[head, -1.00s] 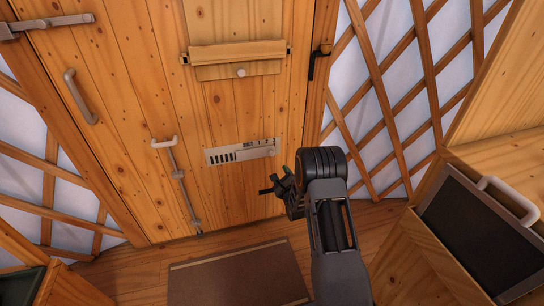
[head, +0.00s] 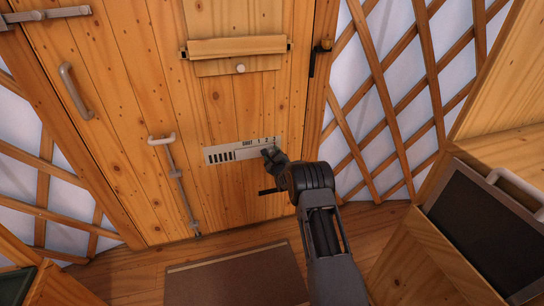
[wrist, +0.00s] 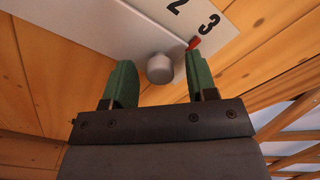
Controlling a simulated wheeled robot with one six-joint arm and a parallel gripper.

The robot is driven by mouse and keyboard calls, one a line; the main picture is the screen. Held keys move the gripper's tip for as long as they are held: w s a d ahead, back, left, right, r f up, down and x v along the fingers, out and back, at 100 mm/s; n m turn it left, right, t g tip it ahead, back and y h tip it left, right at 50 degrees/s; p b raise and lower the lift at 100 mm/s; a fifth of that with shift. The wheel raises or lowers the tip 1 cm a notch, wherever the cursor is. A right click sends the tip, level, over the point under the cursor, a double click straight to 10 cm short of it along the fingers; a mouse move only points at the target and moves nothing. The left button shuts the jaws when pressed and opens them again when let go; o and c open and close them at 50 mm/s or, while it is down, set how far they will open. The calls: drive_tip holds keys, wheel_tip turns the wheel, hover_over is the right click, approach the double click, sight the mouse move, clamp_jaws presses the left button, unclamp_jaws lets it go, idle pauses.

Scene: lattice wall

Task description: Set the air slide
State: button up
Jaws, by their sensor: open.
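The air slide (head: 232,154) is a pale metal strip on the plank door, with dark slots showing at its left end and the marks SHUT, 1, 2, 3 along its top. In the wrist view its grey plate (wrist: 125,28) carries a round grey knob (wrist: 160,68). A red pointer (wrist: 194,43) sits by the 3, partly behind my right finger. My gripper (wrist: 160,75) is open, its green fingers on either side of the knob with a gap at each side. In the head view my gripper (head: 270,155) covers the strip's right end.
A wooden flap (head: 236,47) with a small knob is above the strip. A vertical bolt rod (head: 176,175) with a handle stands left of it. A dark-fronted box (head: 480,225) is at the right, and a brown mat (head: 238,275) lies on the floor.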

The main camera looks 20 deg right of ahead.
drive_tip(key=shift+w, duration=0.15)
drive_tip(key=shift+c, duration=0.4)
clamp_jaws()
